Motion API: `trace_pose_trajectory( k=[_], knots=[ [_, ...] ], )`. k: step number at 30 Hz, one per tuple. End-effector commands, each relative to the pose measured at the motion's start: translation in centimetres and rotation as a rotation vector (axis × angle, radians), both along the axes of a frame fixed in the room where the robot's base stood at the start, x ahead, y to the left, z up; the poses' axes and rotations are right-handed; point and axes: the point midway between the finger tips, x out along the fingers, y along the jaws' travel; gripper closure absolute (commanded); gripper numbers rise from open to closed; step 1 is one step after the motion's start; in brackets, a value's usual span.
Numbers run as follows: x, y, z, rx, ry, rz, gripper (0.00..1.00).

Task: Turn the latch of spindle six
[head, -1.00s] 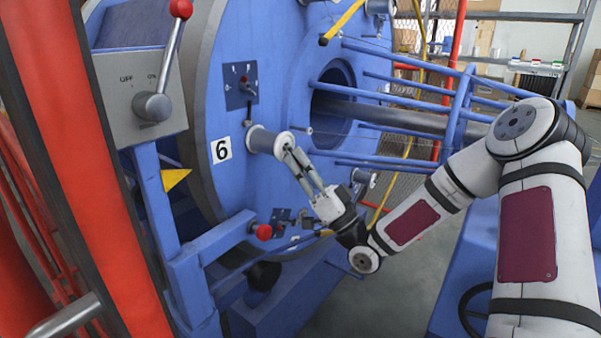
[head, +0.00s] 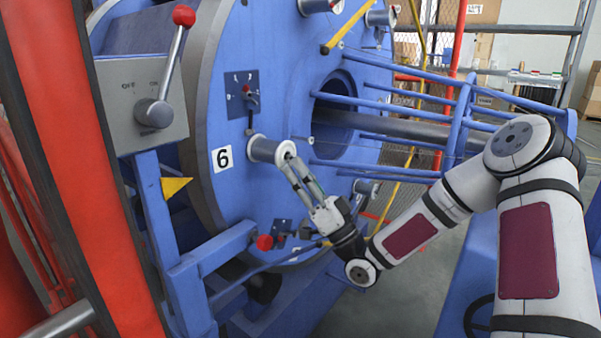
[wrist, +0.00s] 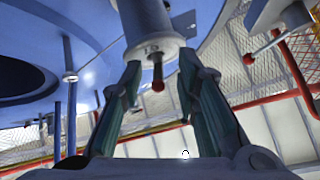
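Spindle six (head: 270,149) is a pale metal cylinder sticking out of the blue disc (head: 300,110), right of the number 6 label (head: 222,158). In the wrist view the spindle (wrist: 147,22) comes down from the top. A short latch lever with a red tip (wrist: 158,84) hangs at its end. My gripper (head: 287,158) is at the spindle's outer end. In the wrist view my gripper (wrist: 159,66) is open, with one finger on each side of the lever and a gap to both. In the head view the latch is too small or hidden to make out.
A control box (head: 145,100) with a red-knobbed lever stands at the left, beside a red post (head: 85,170). Blue bars (head: 410,100) extend right from the disc.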

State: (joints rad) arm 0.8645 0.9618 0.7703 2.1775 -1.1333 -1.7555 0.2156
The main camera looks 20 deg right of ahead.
Motion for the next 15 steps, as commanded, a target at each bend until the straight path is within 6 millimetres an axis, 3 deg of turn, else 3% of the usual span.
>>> trace_pose_trajectory(
  k=[8, 15],
  knots=[
    [-0.8, -0.7, -1.2, 0.001, 0.004, -0.003, 0.71],
    [-3.5, -2.7, -4.6, 0.003, 0.005, -0.002, 0.71]
  ],
)
